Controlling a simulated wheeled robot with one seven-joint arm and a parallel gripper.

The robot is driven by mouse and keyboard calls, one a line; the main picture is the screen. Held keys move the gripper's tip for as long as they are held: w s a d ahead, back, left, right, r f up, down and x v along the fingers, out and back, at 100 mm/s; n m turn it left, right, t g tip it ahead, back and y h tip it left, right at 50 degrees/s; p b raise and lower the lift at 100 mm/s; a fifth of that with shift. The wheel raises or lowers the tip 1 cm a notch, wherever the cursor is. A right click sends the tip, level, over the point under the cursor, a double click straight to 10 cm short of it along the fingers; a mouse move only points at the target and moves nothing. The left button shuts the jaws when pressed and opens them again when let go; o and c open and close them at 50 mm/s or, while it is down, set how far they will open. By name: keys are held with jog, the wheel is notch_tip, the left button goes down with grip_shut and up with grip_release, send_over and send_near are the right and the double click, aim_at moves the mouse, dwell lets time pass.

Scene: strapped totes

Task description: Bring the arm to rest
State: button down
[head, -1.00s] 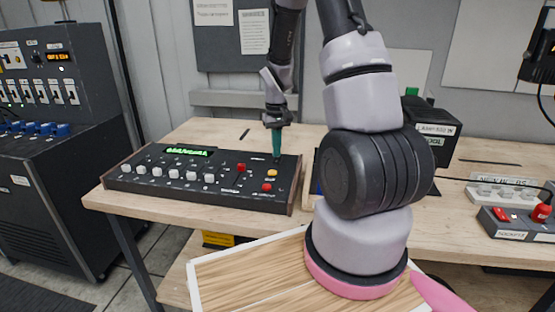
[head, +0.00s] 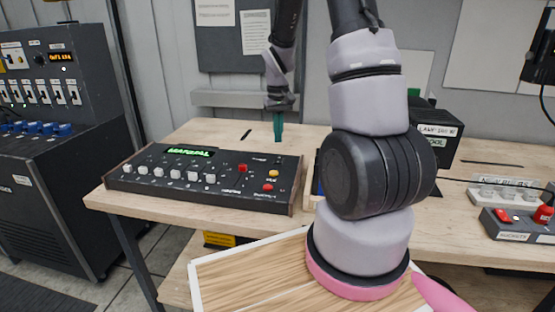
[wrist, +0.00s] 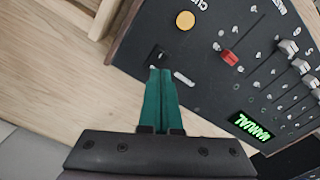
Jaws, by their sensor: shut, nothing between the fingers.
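My gripper (head: 278,138) has green fingers and is shut with nothing between them. In the head view it hangs above the back edge area of the black control panel (head: 150,187), clear of it. In the wrist view the closed fingers (wrist: 160,88) point toward the panel (wrist: 215,60), near a small black switch at its edge. The panel has a lit green display (head: 190,152), a row of white knobs, a red knob (head: 243,168), a yellow button (head: 273,174) and a red button (head: 268,187). My arm hides part of the bench.
The panel stands on a wooden bench (head: 225,130). A black box (head: 438,128) stands behind my arm. A grey socket box (head: 515,224) with a red plug lies at the right. A dark cabinet (head: 55,150) with switches stands at the left. Bench behind the panel is mostly clear.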

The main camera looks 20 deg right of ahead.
jog(key=s+a+r+m+t, duration=0.15)
jog(key=s+r, duration=0.25)
jog(key=r, duration=0.5)
jog(key=s+a+r+t, duration=0.2)
jog(key=s+r, duration=0.1)
jog(key=r, duration=0.5)
jog(key=s+a+r+m+t+y, duration=0.1)
jog(key=s+a+r+t, duration=0.1)
jog(key=s+r, duration=0.3)
jog(key=s+a+r+m+t+y, duration=0.1)
jog(key=s+r, duration=0.3)
jog(key=s, duration=0.5)
jog(key=shift+a+r+t, duration=0.35)
jog(key=shift+a+r, duration=0.05)
jog(key=shift+a, duration=0.35)
